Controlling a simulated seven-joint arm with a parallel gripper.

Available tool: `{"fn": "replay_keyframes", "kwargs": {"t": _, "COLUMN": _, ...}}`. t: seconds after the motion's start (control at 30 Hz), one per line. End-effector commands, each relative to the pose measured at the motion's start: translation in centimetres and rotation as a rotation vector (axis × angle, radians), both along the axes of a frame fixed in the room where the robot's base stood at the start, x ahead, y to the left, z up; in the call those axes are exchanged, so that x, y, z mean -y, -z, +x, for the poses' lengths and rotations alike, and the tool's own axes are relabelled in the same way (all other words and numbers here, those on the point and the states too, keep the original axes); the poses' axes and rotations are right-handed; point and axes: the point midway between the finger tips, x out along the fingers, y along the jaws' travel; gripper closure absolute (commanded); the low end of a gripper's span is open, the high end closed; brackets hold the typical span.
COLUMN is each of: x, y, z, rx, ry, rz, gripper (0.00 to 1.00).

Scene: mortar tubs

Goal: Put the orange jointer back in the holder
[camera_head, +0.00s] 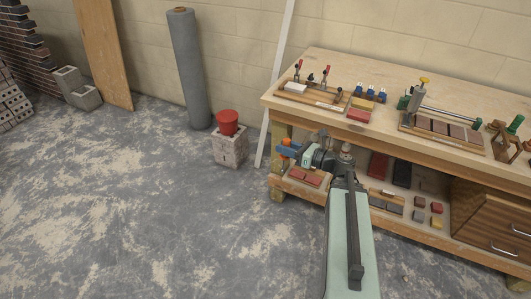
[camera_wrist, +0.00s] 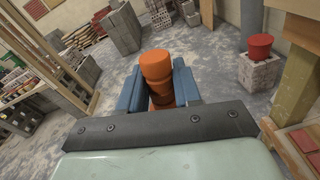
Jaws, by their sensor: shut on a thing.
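The orange jointer (camera_wrist: 156,66) shows as a thick, ridged orange handle between my two blue fingers in the wrist view; its far part is hidden. In the head view small orange parts of it show at the blue fingers. My gripper (camera_head: 286,151) is shut on it, off the left end of the workbench and above the floor. A brown wooden stand (camera_head: 503,142) with a green-handled tool is at the bench's right end; it may be the holder, but I cannot tell for sure.
The workbench (camera_head: 330,62) carries a clamp board (camera_head: 318,97), blue items and a brick jig (camera_head: 443,131). Its lower shelf holds bricks and blocks. A red tub (camera_head: 227,122) stands on a block (camera_head: 230,149) left of the bench.

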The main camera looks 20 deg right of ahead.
Motion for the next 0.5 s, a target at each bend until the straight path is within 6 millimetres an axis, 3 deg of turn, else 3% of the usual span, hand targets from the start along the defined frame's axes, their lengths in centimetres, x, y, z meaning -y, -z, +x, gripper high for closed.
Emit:
{"fn": "replay_keyframes", "kwargs": {"t": 0.03, "x": 1.7, "y": -0.3, "z": -0.2, "rx": 0.002, "ry": 0.028, "rz": -0.002, "gripper": 0.97}}
{"fn": "replay_keyframes", "kwargs": {"t": 0.5, "x": 15.8, "y": -3.1, "z": -2.9, "rx": 0.016, "ry": 0.243, "rz": -0.017, "gripper": 0.97}}
